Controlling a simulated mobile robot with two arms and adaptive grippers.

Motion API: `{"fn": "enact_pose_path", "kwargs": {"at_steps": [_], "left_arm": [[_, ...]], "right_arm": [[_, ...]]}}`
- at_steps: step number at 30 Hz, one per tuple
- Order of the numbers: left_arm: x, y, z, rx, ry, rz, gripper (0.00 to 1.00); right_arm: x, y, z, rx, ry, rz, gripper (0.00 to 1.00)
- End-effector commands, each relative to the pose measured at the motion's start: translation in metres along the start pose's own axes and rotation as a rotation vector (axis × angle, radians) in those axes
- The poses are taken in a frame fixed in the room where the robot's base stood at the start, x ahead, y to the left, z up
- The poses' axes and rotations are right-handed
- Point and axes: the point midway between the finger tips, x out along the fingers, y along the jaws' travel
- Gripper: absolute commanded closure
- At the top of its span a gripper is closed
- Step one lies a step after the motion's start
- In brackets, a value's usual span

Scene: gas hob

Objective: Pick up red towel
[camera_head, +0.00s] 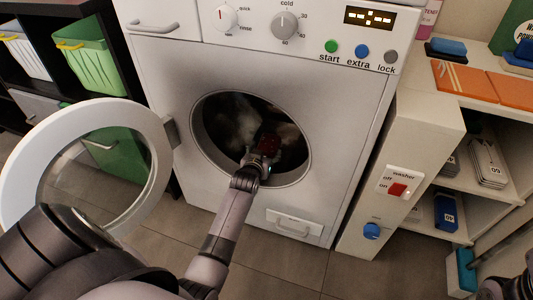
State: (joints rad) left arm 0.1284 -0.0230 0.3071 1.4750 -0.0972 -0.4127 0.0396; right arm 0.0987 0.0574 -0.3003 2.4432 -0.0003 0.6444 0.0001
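A dark red cloth, which looks like the red towel (269,144), shows in the opening of the washing machine drum. My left arm reaches up from the bottom of the view. My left gripper (262,158) is at the drum opening, right at the lower edge of the red cloth. Its fingers are small and dark against the cloth, so I cannot tell whether they are open or closed on it. Part of my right arm shows at the bottom right corner; I cannot make out its gripper.
The washing machine (360,110) stands in front of me. Its round door (30,150) is swung open to the left, close to my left arm. Pale laundry (235,118) lies in the drum. A shelf unit with a washer switch (398,189) stands on the right. Green bins (88,58) are at left.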

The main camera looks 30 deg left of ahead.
Motion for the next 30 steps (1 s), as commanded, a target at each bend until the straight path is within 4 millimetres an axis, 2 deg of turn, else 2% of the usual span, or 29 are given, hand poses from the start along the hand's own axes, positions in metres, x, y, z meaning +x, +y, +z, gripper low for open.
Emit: {"fn": "enact_pose_path", "kwargs": {"at_steps": [2,15,24,30], "left_arm": [[0.0,0.0,0.0,0.0,0.0,0.0,0.43],[0.0,0.0,0.0,0.0,0.0,0.0,0.72],[-0.001,0.0,-0.002,0.0,0.002,0.0,0.73],[-0.006,0.0,-0.016,0.0,0.003,0.0,0.73]], "right_arm": [[0.0,0.0,0.0,0.0,0.0,0.0,0.6],[0.0,0.0,0.0,0.0,0.0,0.0,0.6],[0.001,0.0,0.0,0.0,0.0,0.0,0.6],[0.003,0.002,0.001,0.002,-0.013,0.007,0.6]]}}
